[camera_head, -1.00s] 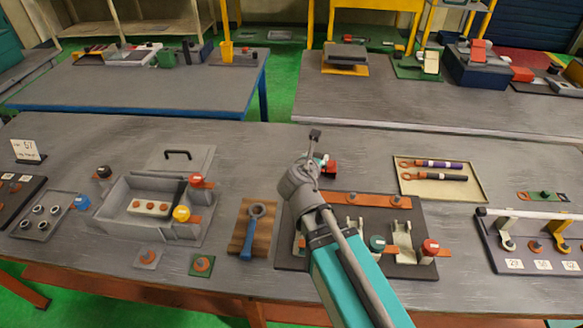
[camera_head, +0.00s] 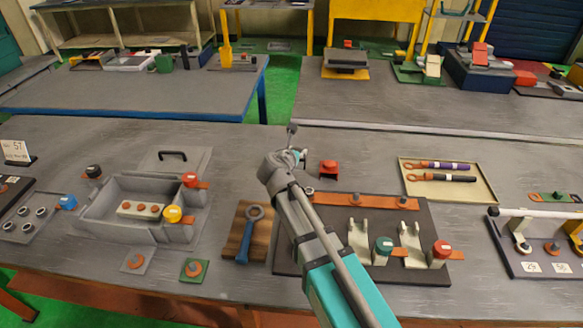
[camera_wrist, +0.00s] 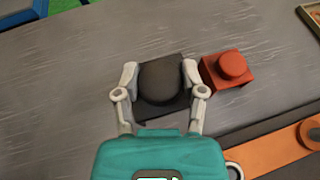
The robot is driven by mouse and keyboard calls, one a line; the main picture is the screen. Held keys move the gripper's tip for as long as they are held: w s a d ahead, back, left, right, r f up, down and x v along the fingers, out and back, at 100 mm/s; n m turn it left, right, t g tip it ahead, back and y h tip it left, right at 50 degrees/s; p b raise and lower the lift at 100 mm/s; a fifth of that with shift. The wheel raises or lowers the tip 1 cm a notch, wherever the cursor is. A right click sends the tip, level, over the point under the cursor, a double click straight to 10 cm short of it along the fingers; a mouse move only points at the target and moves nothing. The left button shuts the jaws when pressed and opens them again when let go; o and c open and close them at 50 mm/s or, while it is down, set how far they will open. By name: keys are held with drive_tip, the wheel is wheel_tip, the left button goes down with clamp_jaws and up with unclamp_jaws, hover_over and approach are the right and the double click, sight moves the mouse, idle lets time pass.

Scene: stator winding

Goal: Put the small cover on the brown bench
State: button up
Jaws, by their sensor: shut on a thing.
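My gripper (camera_wrist: 160,72) has its two pale fingers on either side of a dark, square cover with a rounded top (camera_wrist: 160,88) in the wrist view, and is shut on it. In the head view my gripper (camera_head: 297,155) is over the rear middle of the near bench, with the small dark cover (camera_head: 292,129) at its tip. The near bench has a grey top (camera_head: 345,150) and a reddish-brown front edge. I cannot tell whether the cover touches the bench top.
A red block with a round knob (camera_wrist: 232,68) is just right of the cover; it also shows in the head view (camera_head: 328,167). A dark fixture board (camera_head: 437,220) is in front. A grey box with its lid (camera_head: 178,160) is left.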

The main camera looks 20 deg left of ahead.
drive_tip(key=shift+w+a+f+b, duration=0.25)
drive_tip(key=shift+a+f+b, duration=0.05)
drive_tip(key=shift+f, duration=0.15)
drive_tip(key=shift+w+a+f+b, duration=0.2)
drive_tip(key=shift+a+f+b, duration=0.05)
drive_tip(key=shift+f, duration=0.15)
drive_tip(key=shift+w+a+f+b, duration=0.2)
drive_tip(key=shift+f+b, duration=0.15)
drive_tip(key=shift+w+a+f+b, duration=0.15)
drive_tip(key=shift+f+b, duration=1.5)
drive_tip(key=shift+f, duration=0.05)
drive_tip(key=shift+f, duration=0.15)
drive_tip(key=o, duration=1)
drive_tip(key=shift+o, duration=0.2)
drive_tip(key=shift+r, duration=0.2)
